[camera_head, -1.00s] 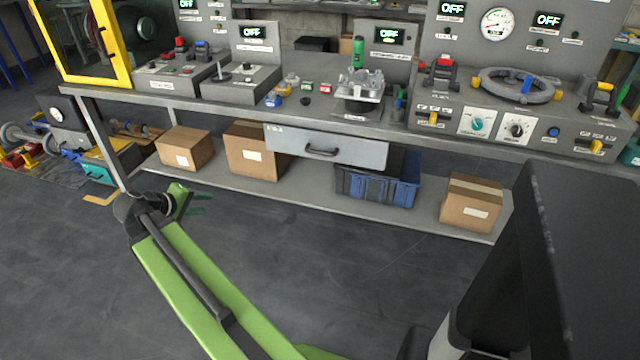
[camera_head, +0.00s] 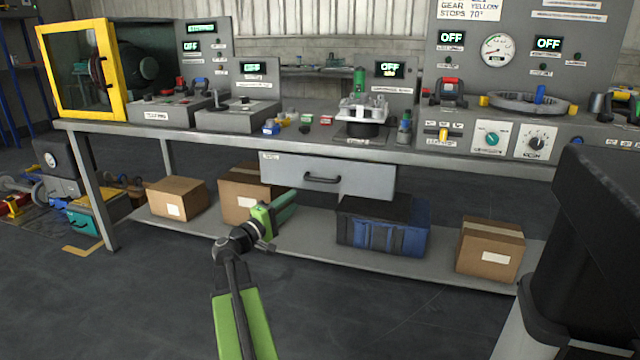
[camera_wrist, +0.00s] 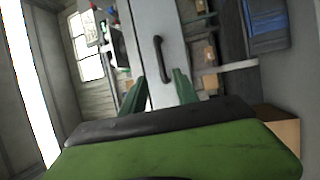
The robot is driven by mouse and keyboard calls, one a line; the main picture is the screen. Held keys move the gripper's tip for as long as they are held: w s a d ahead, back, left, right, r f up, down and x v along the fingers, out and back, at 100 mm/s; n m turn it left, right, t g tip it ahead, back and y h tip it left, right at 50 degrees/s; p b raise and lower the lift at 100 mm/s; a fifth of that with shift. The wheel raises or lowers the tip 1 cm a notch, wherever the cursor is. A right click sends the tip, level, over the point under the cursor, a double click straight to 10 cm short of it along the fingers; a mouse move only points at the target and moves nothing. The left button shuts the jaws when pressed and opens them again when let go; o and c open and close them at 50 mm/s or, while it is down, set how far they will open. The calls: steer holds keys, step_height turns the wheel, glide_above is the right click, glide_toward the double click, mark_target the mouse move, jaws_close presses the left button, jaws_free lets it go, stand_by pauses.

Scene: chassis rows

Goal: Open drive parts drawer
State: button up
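The grey drawer (camera_head: 350,179) hangs under the workbench top, with a small label at its upper left and a dark bar handle (camera_head: 322,179) on its front. It looks shut. My green gripper (camera_head: 285,203) is in front of the bench, left of and a little below the handle in the head view. In the wrist view the drawer front (camera_wrist: 157,22) and its handle (camera_wrist: 162,58) appear ahead. The two fingers of my gripper (camera_wrist: 160,88) stand apart on either side of the handle's line, with nothing between them. The handle's distance from the fingertips is hard to tell.
The workbench top (camera_head: 230,137) carries test panels and small parts. On the lower shelf stand cardboard boxes (camera_head: 178,198) and a blue crate (camera_head: 383,228). A yellow-framed cabinet (camera_head: 83,70) is at the left. The floor before the bench is clear.

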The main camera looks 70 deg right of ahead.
mark_target(318, 181)
steer(key=p+x, duration=0.2)
steer(key=x, duration=1.2)
steer(key=shift+s+d+f, duration=0.1)
steer(key=shift+s+d, duration=0.05)
steer(key=shift+d, duration=0.15)
steer(key=shift+c, duration=0.2)
jaws_close()
steer(key=shift+a, duration=0.15)
